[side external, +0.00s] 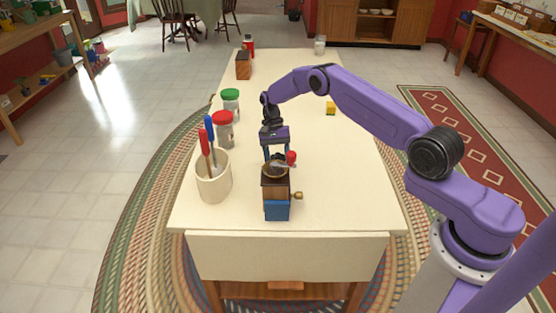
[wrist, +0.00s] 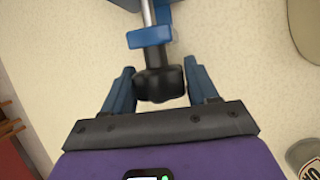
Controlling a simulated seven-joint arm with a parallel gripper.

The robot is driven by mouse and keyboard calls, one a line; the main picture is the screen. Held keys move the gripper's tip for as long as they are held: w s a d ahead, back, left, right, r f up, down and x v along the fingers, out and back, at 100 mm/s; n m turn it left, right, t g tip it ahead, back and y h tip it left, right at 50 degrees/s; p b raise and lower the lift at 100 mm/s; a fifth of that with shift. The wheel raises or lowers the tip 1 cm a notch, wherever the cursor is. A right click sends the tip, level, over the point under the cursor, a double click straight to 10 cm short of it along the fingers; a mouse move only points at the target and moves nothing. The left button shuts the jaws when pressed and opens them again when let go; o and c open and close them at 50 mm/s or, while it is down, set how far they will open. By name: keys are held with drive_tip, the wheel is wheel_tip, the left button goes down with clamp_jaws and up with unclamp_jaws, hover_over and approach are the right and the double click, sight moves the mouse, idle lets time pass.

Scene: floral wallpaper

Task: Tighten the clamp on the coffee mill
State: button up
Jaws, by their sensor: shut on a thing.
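The coffee mill (side external: 275,186) stands near the front of the cream table. It has a brown wooden body, a blue base, a brass knob on its right and a red crank ball at the top. In the wrist view, a blue clamp (wrist: 150,37) has a silver screw rod and a black knob (wrist: 159,83) at its end. My gripper (side external: 277,156) is at the far side of the mill's top, with its fingertips partly hidden. In the wrist view my gripper (wrist: 160,88) has a blue finger on each side of the black knob, shut on it.
Left of the mill stands a cream crock (side external: 213,182) with red- and blue-handled utensils. Behind it are a red-lidded jar (side external: 223,132) and a green-lidded jar (side external: 231,105). A yellow block (side external: 331,108) lies farther back right. The table (side external: 345,190) is clear right of the mill.

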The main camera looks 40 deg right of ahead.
sight(276, 153)
drive_tip(key=shift+g+h, duration=0.3)
drive_tip(key=shift+h, duration=0.1)
idle(0.3)
drive_tip(key=o, duration=1)
drive_tip(key=shift+c, duration=0.2)
drive_tip(key=shift+r, duration=0.15)
drive_tip(key=v, duration=0.7)
drive_tip(key=shift+r, duration=0.1)
